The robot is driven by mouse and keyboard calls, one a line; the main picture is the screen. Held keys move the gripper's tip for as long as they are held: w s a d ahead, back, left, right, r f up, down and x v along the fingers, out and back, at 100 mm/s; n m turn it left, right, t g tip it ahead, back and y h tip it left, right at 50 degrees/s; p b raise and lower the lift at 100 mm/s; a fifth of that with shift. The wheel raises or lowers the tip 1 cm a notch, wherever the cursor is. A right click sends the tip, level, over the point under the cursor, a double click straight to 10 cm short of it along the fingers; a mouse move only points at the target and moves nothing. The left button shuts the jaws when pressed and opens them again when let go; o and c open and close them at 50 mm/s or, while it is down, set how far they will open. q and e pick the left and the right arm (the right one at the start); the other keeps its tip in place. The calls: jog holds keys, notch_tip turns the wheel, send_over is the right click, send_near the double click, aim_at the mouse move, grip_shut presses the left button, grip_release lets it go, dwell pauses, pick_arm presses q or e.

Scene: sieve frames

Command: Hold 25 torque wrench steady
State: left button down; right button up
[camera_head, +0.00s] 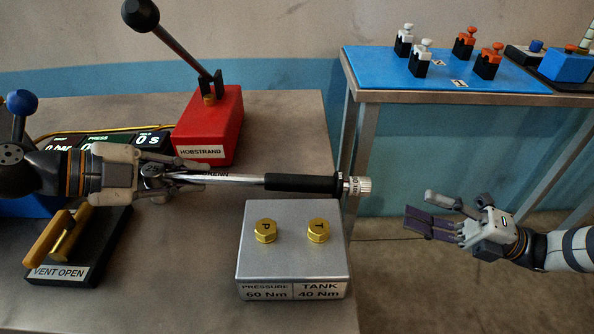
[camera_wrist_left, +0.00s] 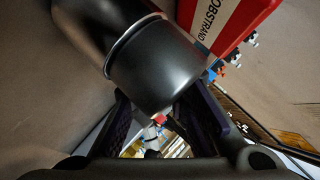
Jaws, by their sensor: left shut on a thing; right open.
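A torque wrench (camera_head: 300,183) with a silver shaft, black grip and pale end knob lies level in the head view. My left gripper (camera_head: 158,178) is shut on its left end, and the grip points right. The setting on the knob is too small to read. In the left wrist view a dark cylinder (camera_wrist_left: 155,65) fills the space in front of my left gripper (camera_wrist_left: 155,130) and hides most of the hold. My right gripper (camera_head: 432,215) is open and empty, off the table's right edge and apart from the wrench.
A grey block (camera_head: 293,270) with brass caps P (camera_head: 266,231) and T (camera_head: 318,230) stands below the wrench grip. A red HOBSTRAND lever box (camera_head: 210,125) is behind. A VENT OPEN valve (camera_head: 68,245) is left. A blue-topped table (camera_head: 380,75) with several clamps stands back right.

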aim_at(364, 186)
jog(key=w+r+n+g+h, duration=0.1)
jog(key=w+r+n+g, duration=0.15)
jog(key=n, duration=0.65)
jog(key=w+r+n+g+h, duration=0.1)
jog(key=n+g, duration=0.2)
jog(key=n, duration=0.5)
jog(key=shift+n, duration=0.4)
jog(key=a, duration=0.7)
jog(key=s+a, duration=0.1)
jog(key=a, duration=0.3)
jog(key=shift+a+f, duration=0.15)
jog(key=shift+f, duration=0.1)
jog(key=shift+c, duration=0.4)
jog(key=shift+w, duration=0.1)
grip_shut()
